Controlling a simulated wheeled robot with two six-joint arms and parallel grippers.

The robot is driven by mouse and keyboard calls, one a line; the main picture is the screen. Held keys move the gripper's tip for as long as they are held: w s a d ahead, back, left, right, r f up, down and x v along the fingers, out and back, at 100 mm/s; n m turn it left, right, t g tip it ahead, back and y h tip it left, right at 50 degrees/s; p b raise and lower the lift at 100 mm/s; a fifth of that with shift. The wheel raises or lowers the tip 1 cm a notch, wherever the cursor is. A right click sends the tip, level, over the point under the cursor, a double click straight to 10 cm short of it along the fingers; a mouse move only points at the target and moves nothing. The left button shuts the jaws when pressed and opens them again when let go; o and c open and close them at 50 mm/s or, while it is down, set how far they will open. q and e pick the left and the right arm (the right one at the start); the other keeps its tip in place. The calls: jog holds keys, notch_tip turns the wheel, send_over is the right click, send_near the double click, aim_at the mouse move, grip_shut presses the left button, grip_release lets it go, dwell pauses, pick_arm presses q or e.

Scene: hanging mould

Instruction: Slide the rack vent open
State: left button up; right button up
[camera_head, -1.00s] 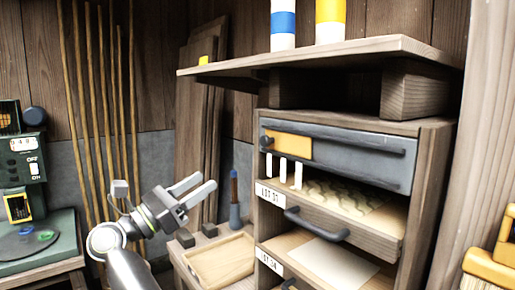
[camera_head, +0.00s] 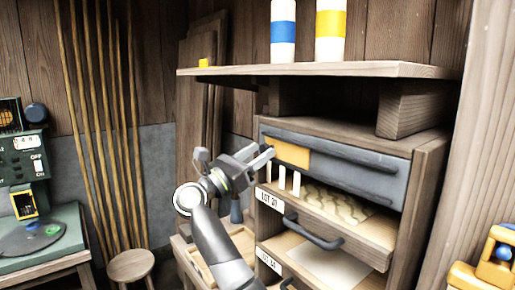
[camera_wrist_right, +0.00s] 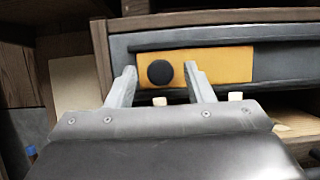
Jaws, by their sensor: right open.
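The rack vent is a long grey panel (camera_head: 375,175) across the top of the wooden rack, with a yellow slide plate (camera_head: 290,153) at its left end. In the right wrist view, a round black knob (camera_wrist_right: 160,73) stands on the yellow plate (camera_wrist_right: 225,66). My right gripper (camera_head: 264,157) is at the left end of the vent. In the wrist view its open fingers (camera_wrist_right: 160,78) are on either side of the knob, with gaps left and right. In the head view the gripper hides the knob. My left gripper is not in view.
White pegs (camera_head: 282,176) stand just below the yellow plate. A drawer with a dark handle (camera_head: 313,233) sits beneath. A wooden shelf (camera_head: 330,70) bearing striped cylinders overhangs the rack. A stool (camera_head: 131,265) stands at lower left.

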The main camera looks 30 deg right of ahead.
jog(key=shift+d+r, duration=0.1)
jog(key=shift+d, duration=0.05)
jog(key=shift+c, duration=0.2)
grip_shut()
